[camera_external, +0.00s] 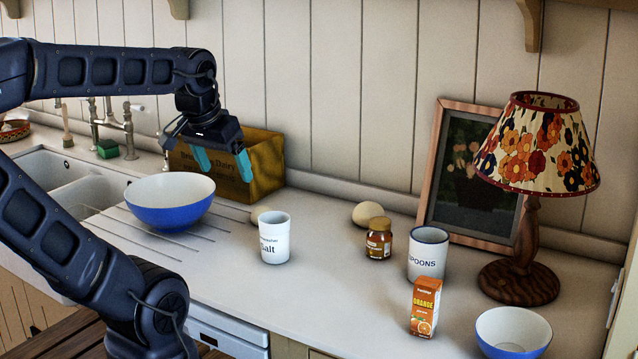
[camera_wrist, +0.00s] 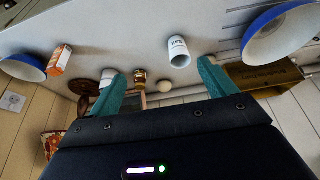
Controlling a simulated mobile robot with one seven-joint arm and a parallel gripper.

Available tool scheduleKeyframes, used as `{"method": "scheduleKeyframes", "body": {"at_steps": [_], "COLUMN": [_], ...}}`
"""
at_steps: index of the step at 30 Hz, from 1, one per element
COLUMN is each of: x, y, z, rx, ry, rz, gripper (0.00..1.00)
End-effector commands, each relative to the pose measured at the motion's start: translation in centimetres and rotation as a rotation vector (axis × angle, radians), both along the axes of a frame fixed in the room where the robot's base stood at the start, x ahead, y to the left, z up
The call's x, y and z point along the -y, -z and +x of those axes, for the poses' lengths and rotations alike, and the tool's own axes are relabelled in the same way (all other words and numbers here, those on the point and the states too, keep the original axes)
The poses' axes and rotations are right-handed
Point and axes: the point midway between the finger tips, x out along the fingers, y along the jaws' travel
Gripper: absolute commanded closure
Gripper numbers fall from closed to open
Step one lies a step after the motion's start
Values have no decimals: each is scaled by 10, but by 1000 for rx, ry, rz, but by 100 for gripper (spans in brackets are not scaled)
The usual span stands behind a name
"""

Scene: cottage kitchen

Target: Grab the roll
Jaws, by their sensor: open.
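A round, pale beige roll (camera_external: 367,214) lies on the counter near the wall, left of a jar. In the wrist view it shows as a small pale lump (camera_wrist: 164,86) between the two fingers.
A blue bowl (camera_external: 170,203) stands by the sink (camera_external: 70,180), near a wooden crate (camera_external: 265,165). Right of the roll are the brown jar (camera_external: 379,240), a spoons pot (camera_external: 428,254), an orange carton (camera_external: 425,308), a lamp (camera_external: 530,200), a picture frame (camera_external: 432,195) and another bowl (camera_external: 513,333).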

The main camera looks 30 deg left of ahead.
Motion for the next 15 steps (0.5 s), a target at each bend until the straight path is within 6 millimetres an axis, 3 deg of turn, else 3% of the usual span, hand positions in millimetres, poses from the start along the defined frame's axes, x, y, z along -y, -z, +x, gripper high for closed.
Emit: {"method": "scheduleKeyframes", "body": {"at_steps": [5, 15], "x": [-3, -23], "y": [-2, -6], "z": [11, 82], "rx": [-13, -90], "ry": [-21, -155], "rz": [-9, -62], "gripper": [16, 16]}}
